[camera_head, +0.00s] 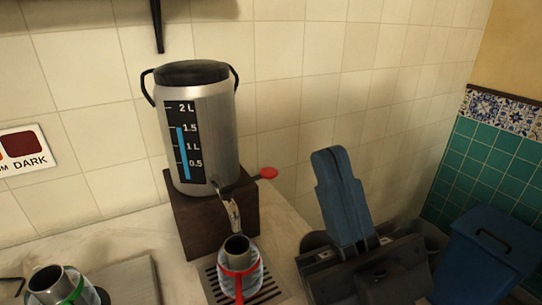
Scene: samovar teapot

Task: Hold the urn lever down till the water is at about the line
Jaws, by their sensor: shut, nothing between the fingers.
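The steel urn (216,135) with a black lid stands on a dark wooden block (190,228). Its gauge has a blue column (183,150) reaching about the 1.5 mark. The red-tipped lever (268,173) sticks out to the right of the spout (219,187). A pale streak (233,215), which looks like water, runs from the spout towards a steel cup (237,248) with a red collar and handle (238,284). The water level and any line inside the cup are not visible. My gripper (329,153) is shut and empty, right of the lever and apart from it in the picture.
The cup stands on a slotted drip tray (212,285). A second steel cup with a green collar (47,281) is at the lower left. A blue bin (492,250) is at the lower right. The tiled wall (320,70) closes off the back.

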